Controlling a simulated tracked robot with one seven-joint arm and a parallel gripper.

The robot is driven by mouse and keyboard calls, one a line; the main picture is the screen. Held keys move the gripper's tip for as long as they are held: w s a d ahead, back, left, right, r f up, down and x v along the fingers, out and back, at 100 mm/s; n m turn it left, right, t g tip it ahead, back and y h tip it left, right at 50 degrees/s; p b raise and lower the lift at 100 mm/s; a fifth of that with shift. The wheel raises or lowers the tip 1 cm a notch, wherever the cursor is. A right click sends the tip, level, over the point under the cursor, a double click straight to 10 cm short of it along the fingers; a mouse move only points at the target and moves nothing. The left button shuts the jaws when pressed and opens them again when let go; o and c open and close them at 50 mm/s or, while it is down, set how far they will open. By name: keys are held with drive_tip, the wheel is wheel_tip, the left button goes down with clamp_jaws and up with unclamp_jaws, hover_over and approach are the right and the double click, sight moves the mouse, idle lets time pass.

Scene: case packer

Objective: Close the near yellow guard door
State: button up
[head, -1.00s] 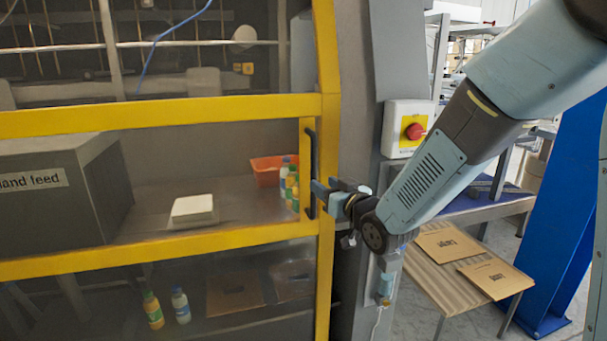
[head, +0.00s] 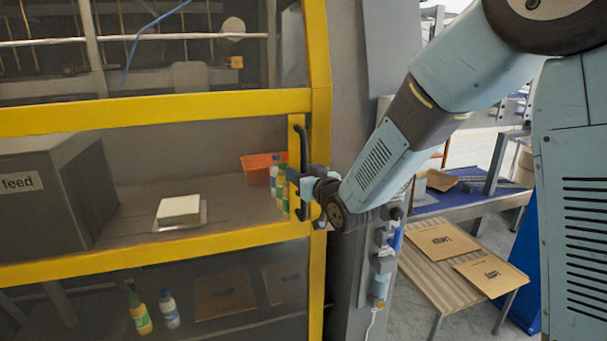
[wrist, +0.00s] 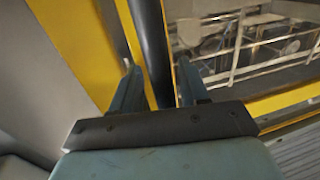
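The near yellow guard door (head: 150,112) is a yellow frame with see-through panels, on the left of the head view. Its right upright stands beside a grey post; I cannot tell whether a gap remains there. A black vertical bar handle (head: 304,145) sits on a yellow plate near that upright. My gripper (head: 300,189) is at the lower part of the handle. In the wrist view the handle (wrist: 152,40) runs between the fingers of my gripper (wrist: 158,80). The fingers are apart, with yellow showing between the left finger and the bar. Contact cannot be judged.
Behind the door are a grey feed box (head: 50,200), a white block (head: 179,210), an orange bin (head: 257,168) and several bottles. A slatted table (head: 420,270) with flat cardboard stands right of the post. My arm covers the area right of the handle.

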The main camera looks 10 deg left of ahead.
drive_tip(key=shift+s+a, duration=0.1)
clamp_jaws()
idle(0.4)
